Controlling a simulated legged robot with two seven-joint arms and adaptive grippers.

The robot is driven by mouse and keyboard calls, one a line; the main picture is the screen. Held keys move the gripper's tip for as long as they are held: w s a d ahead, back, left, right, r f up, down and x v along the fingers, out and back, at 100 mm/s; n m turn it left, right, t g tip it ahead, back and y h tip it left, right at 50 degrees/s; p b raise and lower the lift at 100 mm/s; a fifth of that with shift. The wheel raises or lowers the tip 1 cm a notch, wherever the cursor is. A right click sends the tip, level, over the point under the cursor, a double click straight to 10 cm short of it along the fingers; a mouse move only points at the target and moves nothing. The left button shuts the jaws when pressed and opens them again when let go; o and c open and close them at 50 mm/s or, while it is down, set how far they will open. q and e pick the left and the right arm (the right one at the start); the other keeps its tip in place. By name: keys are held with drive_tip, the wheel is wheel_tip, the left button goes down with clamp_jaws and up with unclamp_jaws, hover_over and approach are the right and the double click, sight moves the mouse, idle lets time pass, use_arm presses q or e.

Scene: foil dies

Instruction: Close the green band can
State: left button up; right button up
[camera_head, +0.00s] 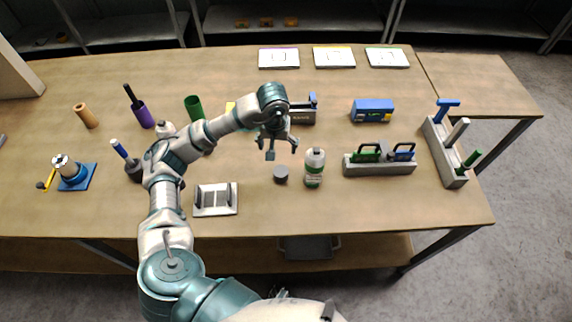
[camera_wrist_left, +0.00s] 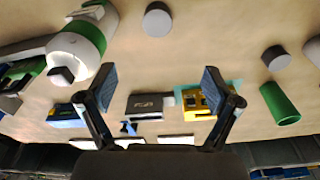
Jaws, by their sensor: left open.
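The green band can (camera_head: 314,170) is a white can with a green band, upright on the table right of my gripper. In the left wrist view it is at upper left (camera_wrist_left: 88,38), with a dark opening or neck at its top end. My left gripper (camera_head: 279,149) is open and empty above the table behind the cap; both fingers show apart in the wrist view (camera_wrist_left: 158,80). My right gripper is out of view.
A grey tray (camera_head: 198,202) stands front left of the cap. A grey holder (camera_head: 380,169) with green and blue items is right of the can. A dark box (camera_head: 302,116) and green cylinder (camera_head: 194,108) are behind.

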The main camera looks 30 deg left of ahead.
use_arm(q)
approach(280, 171)
drive_tip(key=f, duration=0.5)
drive_tip(key=shift+w+a+p, duration=0.15)
drive_tip(key=shift+w+p, duration=0.15)
drive_tip(key=shift+f, duration=0.2)
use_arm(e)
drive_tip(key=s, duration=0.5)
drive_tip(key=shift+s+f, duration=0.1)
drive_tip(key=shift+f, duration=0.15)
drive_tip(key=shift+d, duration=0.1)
